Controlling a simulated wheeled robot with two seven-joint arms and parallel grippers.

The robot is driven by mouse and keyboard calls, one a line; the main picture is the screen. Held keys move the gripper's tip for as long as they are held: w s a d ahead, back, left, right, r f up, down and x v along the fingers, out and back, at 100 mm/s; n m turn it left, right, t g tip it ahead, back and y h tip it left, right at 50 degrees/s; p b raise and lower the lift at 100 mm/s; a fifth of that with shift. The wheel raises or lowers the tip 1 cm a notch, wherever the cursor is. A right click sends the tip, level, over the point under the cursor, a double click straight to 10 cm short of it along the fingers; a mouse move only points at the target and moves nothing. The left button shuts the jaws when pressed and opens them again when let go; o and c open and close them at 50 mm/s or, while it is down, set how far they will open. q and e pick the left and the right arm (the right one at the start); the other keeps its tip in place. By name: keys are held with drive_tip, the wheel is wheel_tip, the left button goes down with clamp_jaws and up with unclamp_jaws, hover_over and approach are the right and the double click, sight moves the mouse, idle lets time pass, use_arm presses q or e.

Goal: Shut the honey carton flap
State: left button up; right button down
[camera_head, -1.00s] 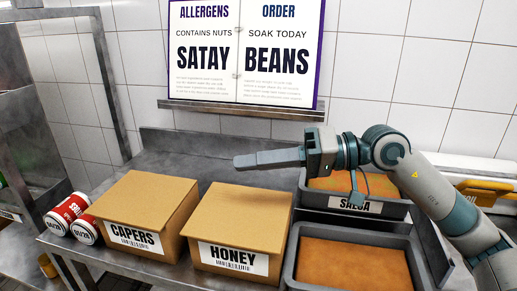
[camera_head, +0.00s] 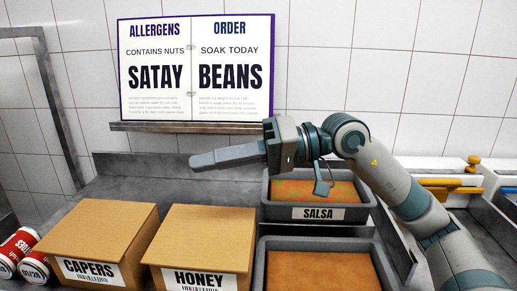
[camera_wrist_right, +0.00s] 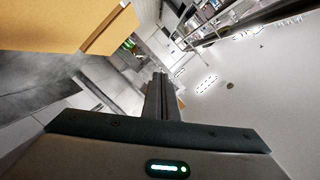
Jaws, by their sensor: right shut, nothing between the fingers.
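The honey carton (camera_head: 205,240) is a brown cardboard box with a white HONEY label, standing at the front of the steel counter in the head view. Its top flap lies flat over the box and looks closed. My right gripper (camera_head: 196,160) is shut and empty. Its fingers point left, above and behind the honey carton and apart from it. In the right wrist view the shut fingers (camera_wrist_right: 160,98) show in the middle, with a brown cardboard surface (camera_wrist_right: 60,24) at the upper left. My left gripper is out of view.
The capers carton (camera_head: 98,232) stands left of the honey carton, with red-and-white cans (camera_head: 20,245) beyond it. A grey salsa tub (camera_head: 318,214) and another grey tub (camera_head: 265,262) stand to the right. A sign board (camera_head: 194,70) sits on a wall ledge. The counter behind the cartons is clear.

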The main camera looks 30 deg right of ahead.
use_arm(q)
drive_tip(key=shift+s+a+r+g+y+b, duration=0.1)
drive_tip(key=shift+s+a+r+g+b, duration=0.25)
drive_tip(key=shift+b, duration=0.35)
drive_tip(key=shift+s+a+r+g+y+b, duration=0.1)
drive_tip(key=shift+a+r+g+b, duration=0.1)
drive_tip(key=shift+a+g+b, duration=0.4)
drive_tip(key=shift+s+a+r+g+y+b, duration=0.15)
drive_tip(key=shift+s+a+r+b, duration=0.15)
drive_tip(key=shift+b, duration=0.55)
use_arm(e)
drive_tip(key=s+a+r+v, duration=0.1)
drive_tip(key=v, duration=0.8)
drive_tip(key=shift+s+d, duration=0.35)
drive_tip(key=shift+s, duration=0.1)
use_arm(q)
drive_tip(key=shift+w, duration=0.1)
